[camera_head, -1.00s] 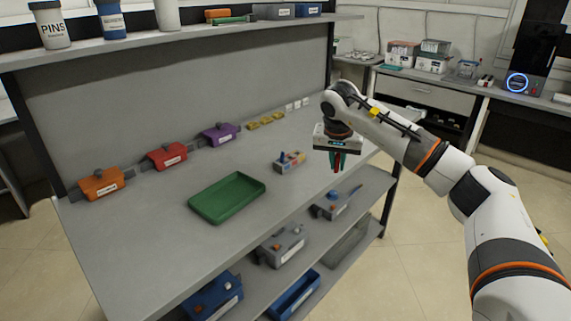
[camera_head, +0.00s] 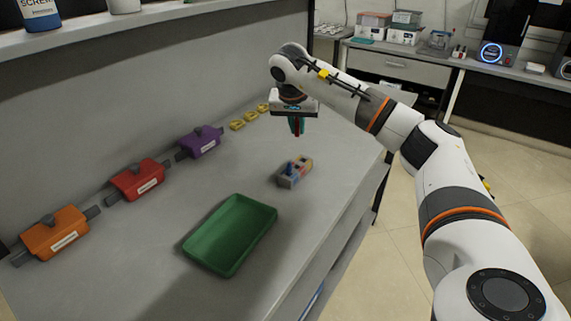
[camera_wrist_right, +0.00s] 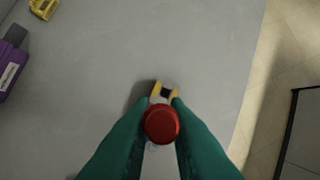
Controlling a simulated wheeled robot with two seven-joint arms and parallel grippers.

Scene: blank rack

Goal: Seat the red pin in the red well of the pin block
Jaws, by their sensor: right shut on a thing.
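My right gripper (camera_head: 297,128) has dark green fingers, shut on the red pin (camera_wrist_right: 161,123). The pin's round red top shows between the fingers in the wrist view; a little red also shows in the head view. The gripper hangs above the bench, behind the pin block in the head picture and apart from it. The pin block (camera_head: 293,175) is a small grey block with coloured patches and a blue upright piece. Its red well cannot be made out. My left gripper is not in view.
A green tray (camera_head: 229,235) lies in front of the block. Orange (camera_head: 55,235), red (camera_head: 136,180) and purple (camera_head: 199,142) fixtures line the back. Bench around the block is clear.

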